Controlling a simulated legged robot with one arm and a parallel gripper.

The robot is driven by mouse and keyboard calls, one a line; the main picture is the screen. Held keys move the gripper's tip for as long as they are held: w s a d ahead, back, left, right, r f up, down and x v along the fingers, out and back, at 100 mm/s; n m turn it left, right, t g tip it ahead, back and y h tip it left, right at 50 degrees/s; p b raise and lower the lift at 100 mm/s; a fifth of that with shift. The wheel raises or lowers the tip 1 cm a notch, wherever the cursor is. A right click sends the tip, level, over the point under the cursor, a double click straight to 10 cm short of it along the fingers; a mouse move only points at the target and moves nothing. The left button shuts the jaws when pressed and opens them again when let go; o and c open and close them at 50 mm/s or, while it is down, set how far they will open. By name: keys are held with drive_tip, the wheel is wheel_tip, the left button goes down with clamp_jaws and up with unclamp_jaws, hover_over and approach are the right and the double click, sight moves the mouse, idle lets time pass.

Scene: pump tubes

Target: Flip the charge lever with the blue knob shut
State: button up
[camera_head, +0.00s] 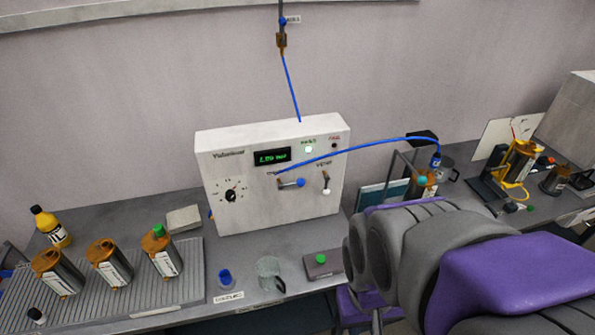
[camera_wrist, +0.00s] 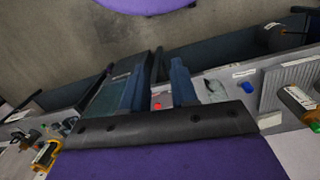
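The charge lever (camera_head: 290,183) is on the front of a white panel box (camera_head: 230,162) in the head view. It lies about level, with its blue knob (camera_head: 300,182) at the right end. Beside it on the right, the vent lever (camera_head: 325,181) hangs down with a white knob. My gripper (camera_wrist: 157,90) shows in the wrist view with its two dark blue fingers apart and nothing between them. The levers do not show in the wrist view. In the head view my arm is at the lower right, and the fingers are hidden.
A blue tube (camera_head: 350,150) arches from the panel front to the right. Brown-topped canisters (camera_head: 110,262) stand on a ribbed tray at the left.

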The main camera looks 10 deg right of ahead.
drive_tip(key=w+d+t, duration=0.1)
drive_tip(key=w, duration=0.3)
drive_tip(key=w+d+f+t+h, duration=0.1)
drive_tip(key=w, duration=0.4)
drive_tip(key=w+d+f+t+h, duration=0.1)
drive_tip(key=w, duration=0.4)
drive_tip(key=shift+w+d+f+m, duration=0.1)
drive_tip(key=shift+w+f+m, duration=0.1)
drive_tip(key=shift+w+m, duration=0.1)
clamp_jaws()
drive_tip(key=w+a+f+n+t, duration=0.1)
drive_tip(key=w+a+t, duration=0.1)
drive_tip(key=w, duration=0.6)
drive_tip(key=w+a+f+n+t+p, duration=0.1)
drive_tip(key=w+a+n+t, duration=0.1)
drive_tip(key=w, duration=0.6)
drive_tip(key=w+a+f+n+t+y, duration=0.1)
drive_tip(key=w+a+t, duration=0.2)
drive_tip(key=w+t, duration=0.2)
drive_tip(key=w, duration=0.3)
drive_tip(key=shift+a+f+p, duration=0.3)
drive_tip(key=shift+a+f, duration=0.1)
